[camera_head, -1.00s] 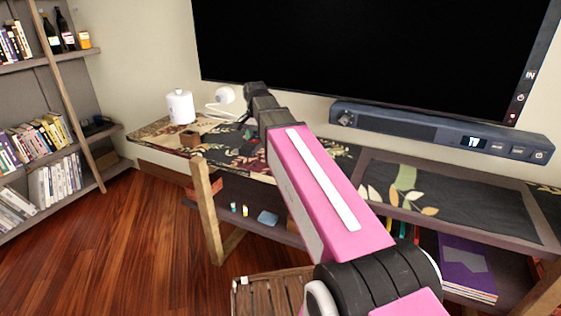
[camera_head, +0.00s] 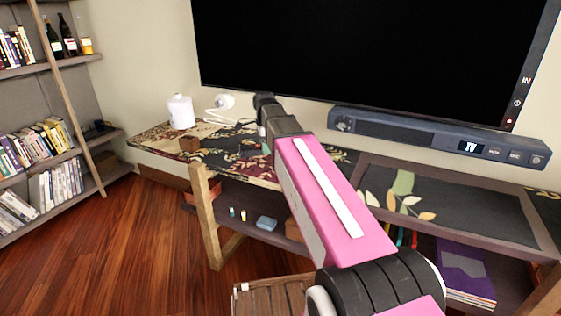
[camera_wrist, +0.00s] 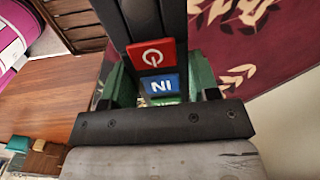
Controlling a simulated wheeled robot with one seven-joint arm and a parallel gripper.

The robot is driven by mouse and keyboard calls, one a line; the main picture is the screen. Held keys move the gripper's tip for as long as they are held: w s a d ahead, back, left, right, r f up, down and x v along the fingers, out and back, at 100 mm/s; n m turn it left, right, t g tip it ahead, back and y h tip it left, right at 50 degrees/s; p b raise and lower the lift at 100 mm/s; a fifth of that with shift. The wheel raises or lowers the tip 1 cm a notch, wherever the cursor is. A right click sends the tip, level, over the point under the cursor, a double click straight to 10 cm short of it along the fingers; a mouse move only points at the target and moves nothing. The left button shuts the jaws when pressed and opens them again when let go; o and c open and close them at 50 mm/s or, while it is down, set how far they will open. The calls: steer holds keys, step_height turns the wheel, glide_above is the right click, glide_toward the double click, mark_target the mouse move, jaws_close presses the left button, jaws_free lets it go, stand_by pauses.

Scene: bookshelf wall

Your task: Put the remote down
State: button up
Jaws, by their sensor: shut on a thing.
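The remote (camera_wrist: 158,85) shows in the wrist view with a red power button and a blue button marked IN. My gripper (camera_wrist: 160,98) is shut on it, with green parts showing on both sides. In the head view, the end of my arm is over the patterned console table (camera_head: 222,150), left of the soundbar. The arm hides most of the gripper and the remote there. I cannot tell whether the remote touches the tabletop.
A soundbar (camera_head: 430,135) sits below the large TV (camera_head: 370,55). A bookshelf (camera_head: 60,150) stands at left.

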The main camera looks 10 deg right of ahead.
steer(key=w+d+f, duration=0.1)
steer(key=d, duration=0.1)
steer(key=w+d+f, duration=0.1)
steer(key=d+f, duration=0.1)
steer(key=w+d+f, duration=0.2)
steer(key=d, duration=0.1)
steer(key=shift+f, duration=1.9)
steer(key=shift+f, duration=0.15)
steer(key=o, duration=1)
step_height(320, 180, up, 12)
steer(key=shift+r, duration=0.15)
steer(key=shift+s, duration=0.15)
